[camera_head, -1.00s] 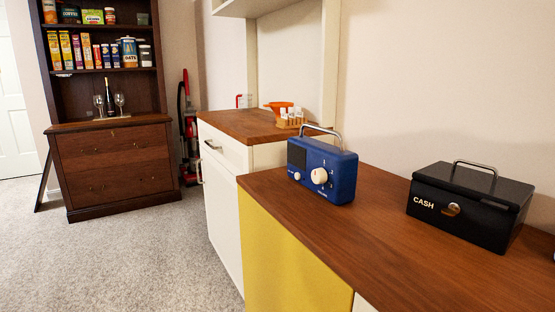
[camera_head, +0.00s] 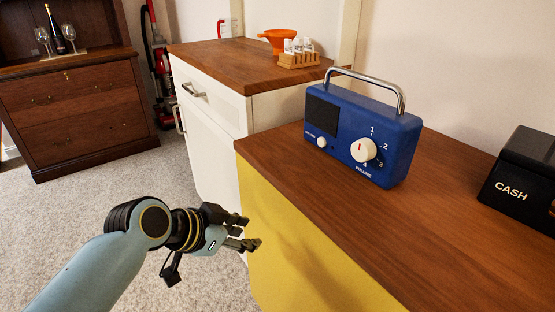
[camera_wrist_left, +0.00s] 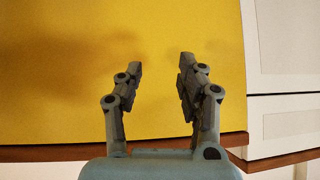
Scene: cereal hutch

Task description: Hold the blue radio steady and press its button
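The blue radio (camera_head: 393,150) stands upright on the wooden counter, with a silver handle on top. Its front has a dark speaker panel, a small white button (camera_head: 321,142) at lower left and a larger white volume knob (camera_head: 363,150) with numbers around it. My left gripper (camera_head: 250,231) is in front of the yellow cabinet side, below and left of the radio, apart from it. In the left wrist view its two fingers (camera_wrist_left: 158,82) are spread with nothing between them, facing the yellow panel. My right gripper is in no view.
The wooden counter (camera_head: 455,225) is clear between the radio and a black cash box (camera_head: 520,180) at right. The yellow panel (camera_head: 290,240) is close to my left gripper. Behind are a wooden rack (camera_head: 299,60) with small jars and an orange funnel (camera_head: 280,40).

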